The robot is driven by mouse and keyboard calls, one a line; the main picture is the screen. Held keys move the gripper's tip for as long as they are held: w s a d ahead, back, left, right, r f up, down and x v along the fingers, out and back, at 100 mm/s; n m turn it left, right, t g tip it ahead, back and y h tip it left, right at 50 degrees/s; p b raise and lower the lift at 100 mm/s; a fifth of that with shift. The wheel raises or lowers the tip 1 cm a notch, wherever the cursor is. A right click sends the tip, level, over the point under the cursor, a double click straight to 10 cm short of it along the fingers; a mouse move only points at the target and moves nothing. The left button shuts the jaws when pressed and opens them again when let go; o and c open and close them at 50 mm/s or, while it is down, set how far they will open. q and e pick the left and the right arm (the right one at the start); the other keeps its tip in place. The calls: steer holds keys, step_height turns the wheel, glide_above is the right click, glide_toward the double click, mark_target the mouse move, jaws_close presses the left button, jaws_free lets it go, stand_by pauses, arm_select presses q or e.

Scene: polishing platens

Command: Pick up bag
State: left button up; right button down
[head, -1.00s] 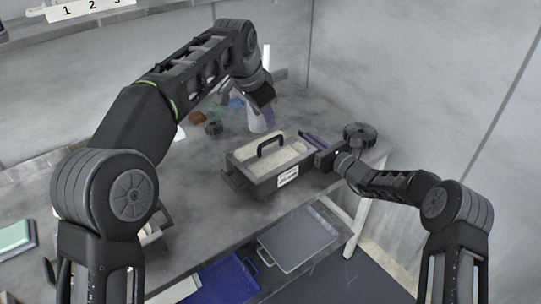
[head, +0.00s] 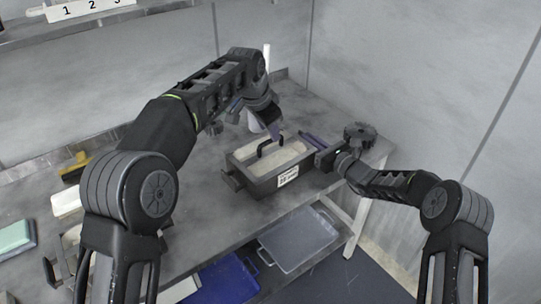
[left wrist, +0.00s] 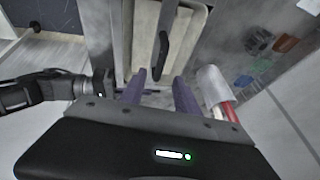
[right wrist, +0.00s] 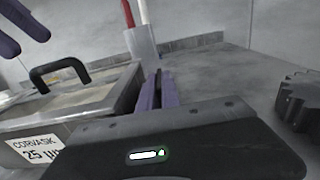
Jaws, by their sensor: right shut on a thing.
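No bag shows plainly. A grey open box (head: 262,187) stands on the bench with a cream, flat-topped thing (head: 287,153) inside that carries a black arched handle (head: 271,147). Its white label (right wrist: 36,148) reads CORVASK 25. My left gripper (head: 276,130) is open with purple fingers, above the box's far side near the black handle (left wrist: 162,53); nothing shows between its fingers (left wrist: 158,92). My right gripper (head: 312,143) is at the box's right end, its fingers (right wrist: 157,92) close together; what they grip is hidden, likely the box's end handle.
A dark gear-like knob (head: 360,132) stands right of my right gripper. A white cup with rods (left wrist: 212,85) is behind the box. A blue tray (head: 225,280) and a grey tray (head: 298,240) lie below the bench edge. The bench (head: 205,222) in front of the box is clear.

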mark_target(271, 151)
arm_select(q)
steer(key=x, duration=0.5)
steer(key=shift+d, duration=0.1)
steer(key=shift+s, duration=0.1)
stand_by(0.3)
jaws_close()
stand_by(1.3)
